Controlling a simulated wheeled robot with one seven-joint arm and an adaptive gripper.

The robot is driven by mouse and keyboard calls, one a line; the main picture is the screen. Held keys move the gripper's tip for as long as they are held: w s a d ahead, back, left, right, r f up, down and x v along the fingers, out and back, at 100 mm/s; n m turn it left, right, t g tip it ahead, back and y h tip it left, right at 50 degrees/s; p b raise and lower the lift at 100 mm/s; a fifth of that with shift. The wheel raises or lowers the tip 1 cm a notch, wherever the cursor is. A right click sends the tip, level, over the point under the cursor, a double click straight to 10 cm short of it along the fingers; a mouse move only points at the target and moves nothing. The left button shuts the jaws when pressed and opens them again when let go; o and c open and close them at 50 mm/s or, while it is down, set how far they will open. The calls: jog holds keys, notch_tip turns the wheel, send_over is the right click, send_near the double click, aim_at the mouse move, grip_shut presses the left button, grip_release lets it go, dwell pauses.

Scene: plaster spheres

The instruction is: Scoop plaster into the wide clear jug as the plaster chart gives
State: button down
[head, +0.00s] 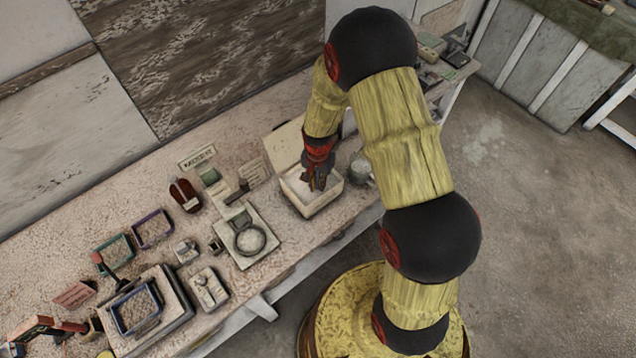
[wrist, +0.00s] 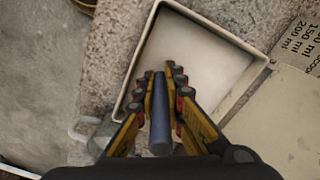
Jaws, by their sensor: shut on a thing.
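My gripper (head: 317,183) is over the open pale box (head: 328,206) of white plaster, pointing down into it. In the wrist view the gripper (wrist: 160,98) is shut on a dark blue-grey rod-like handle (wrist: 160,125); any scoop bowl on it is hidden. The white plaster (wrist: 195,55) fills the box floor in that view. Another clear vessel (head: 361,172) stands close at the box's right. Cards (head: 252,173) stand behind; their head-view text is too small to read.
A card in the wrist view (wrist: 298,45) reads "150 ml" and "200 ml". A dark red object (head: 185,195), several small trays (head: 152,229) and a blue-rimmed tray (head: 135,311) lie farther left on the bench. The bench's front edge is close to the box.

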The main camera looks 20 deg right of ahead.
dwell(0.3)
jog(key=shift+r+p, duration=3.05)
jog(key=shift+r, duration=2)
jog(key=shift+f, duration=0.1)
